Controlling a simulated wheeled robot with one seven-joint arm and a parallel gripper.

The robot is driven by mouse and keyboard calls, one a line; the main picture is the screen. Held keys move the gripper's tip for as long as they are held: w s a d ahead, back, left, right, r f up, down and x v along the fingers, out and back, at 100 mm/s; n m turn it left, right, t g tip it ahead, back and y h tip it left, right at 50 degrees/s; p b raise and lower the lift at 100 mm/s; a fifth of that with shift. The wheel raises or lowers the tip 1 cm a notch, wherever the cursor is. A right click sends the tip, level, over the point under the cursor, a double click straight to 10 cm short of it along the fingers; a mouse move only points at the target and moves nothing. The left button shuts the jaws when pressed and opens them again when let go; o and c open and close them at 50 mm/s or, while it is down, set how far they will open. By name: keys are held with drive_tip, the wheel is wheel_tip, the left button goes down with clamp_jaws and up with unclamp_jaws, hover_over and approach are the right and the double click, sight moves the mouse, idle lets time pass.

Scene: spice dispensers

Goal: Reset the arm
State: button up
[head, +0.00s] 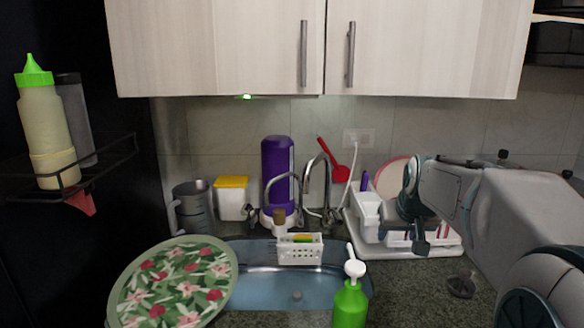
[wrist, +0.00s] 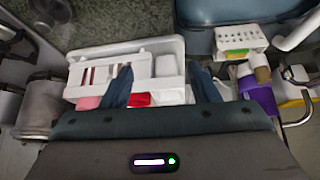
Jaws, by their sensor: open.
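My gripper (head: 420,243) hangs from my arm at the right of the head view, in front of and over the white dish rack (head: 375,226). In the wrist view my gripper (wrist: 162,82) shows two dark fingers spread apart, with nothing held between them. The white rack (wrist: 82,76) lies beyond the fingers, with a red item (wrist: 139,100) seen between them. I cannot tell how far the fingertips are from the rack. Part of the rack is hidden behind my arm.
The sink (head: 265,283) is at centre, with a white sponge caddy (head: 287,252), faucet (head: 325,190) and green soap bottle (head: 350,303). A floral plate (head: 172,286) is at front left. A purple cylinder (head: 277,170) stands at the back. Cabinets (head: 215,45) overhang the counter.

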drive_tip(key=s+a+f+g+p, duration=0.1)
drive_tip(key=s+a+f, duration=0.1)
drive_tip(key=s, duration=0.6)
drive_tip(key=s+a+f+g+p, duration=0.1)
drive_tip(key=s+a+f, duration=0.2)
drive_tip(key=s, duration=0.5)
drive_tip(key=s+a+f+g+p, duration=0.1)
drive_tip(key=s+a+f, duration=0.1)
drive_tip(key=s, duration=0.6)
drive_tip(key=shift+s+a+f+n+g+y+p, duration=0.3)
drive_tip(key=shift+a+n+p, duration=0.1)
drive_tip(key=shift+a, duration=0.35)
drive_tip(key=shift+r, duration=0.1)
